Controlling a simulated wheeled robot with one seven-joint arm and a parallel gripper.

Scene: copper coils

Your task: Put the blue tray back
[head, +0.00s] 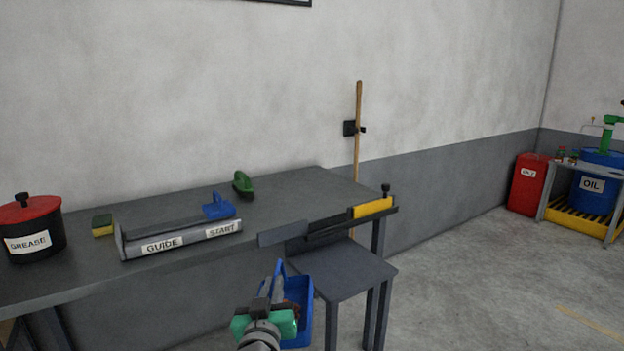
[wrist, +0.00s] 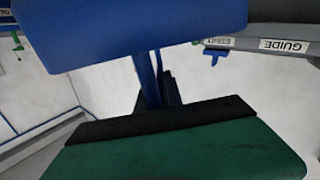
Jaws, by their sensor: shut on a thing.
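The blue tray (head: 305,318) is held in the air in front of the workbench, beside the left edge of the low grey stand in the head view. Something reddish-brown seems to be inside it, mostly hidden. My gripper (head: 268,297), with its green body, is shut on the tray's upright blue handle, left of the tray's basin. In the wrist view the tray (wrist: 120,30) fills the top, and its handle runs down between the black fingers of my gripper (wrist: 155,103). I cannot tell whether the tray touches the stand.
The low grey stand (head: 345,268) has a bare top. The workbench (head: 300,196) carries a grease pot (head: 33,232), a sponge (head: 103,225), the guide (head: 180,238) and a green brush (head: 243,184). Open floor (head: 480,280) lies to the right.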

